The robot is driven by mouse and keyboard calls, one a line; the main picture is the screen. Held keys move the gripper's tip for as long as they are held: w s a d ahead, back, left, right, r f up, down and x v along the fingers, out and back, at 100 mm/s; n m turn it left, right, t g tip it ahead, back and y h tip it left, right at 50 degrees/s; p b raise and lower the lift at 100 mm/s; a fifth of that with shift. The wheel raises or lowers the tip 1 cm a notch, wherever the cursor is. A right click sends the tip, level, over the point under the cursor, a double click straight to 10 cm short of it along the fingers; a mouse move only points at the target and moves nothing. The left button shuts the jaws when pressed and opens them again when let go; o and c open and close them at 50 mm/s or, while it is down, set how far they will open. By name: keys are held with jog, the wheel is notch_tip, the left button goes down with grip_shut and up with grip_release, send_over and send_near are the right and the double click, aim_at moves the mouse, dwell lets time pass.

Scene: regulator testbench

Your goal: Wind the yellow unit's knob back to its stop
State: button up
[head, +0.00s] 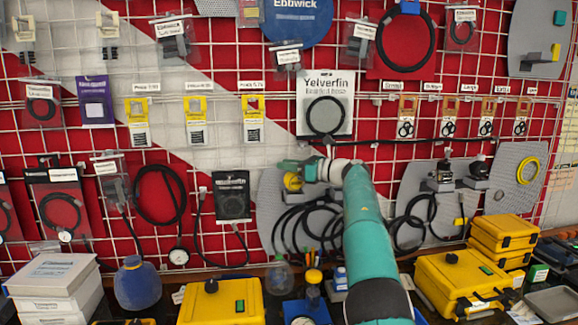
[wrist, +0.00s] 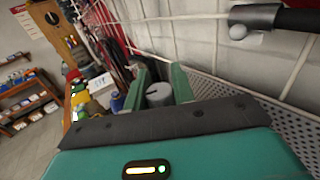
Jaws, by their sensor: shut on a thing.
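The yellow unit (head: 292,183) is on a grey perforated panel on the wall grid, left of my arm in the head view. Only a small part of it shows below my gripper (head: 290,167). In the wrist view my gripper (wrist: 158,82) has its two green fingers on either side of a grey, round-topped knob (wrist: 159,96). The fingers are shut on this knob. The knob's turn angle and its stop cannot be made out. In the head view the knob is hidden by the fingers.
Black hoses hang below the yellow unit on the panel (head: 268,205). Another panel right of my arm carries black regulators (head: 441,176). Yellow cases (head: 220,302) and (head: 462,278), a blue flask (head: 137,284) and white boxes (head: 53,280) crowd the bench below.

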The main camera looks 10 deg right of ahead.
jog(key=o, duration=1)
jog(key=shift+a, duration=0.1)
jog(key=v, duration=1.4)
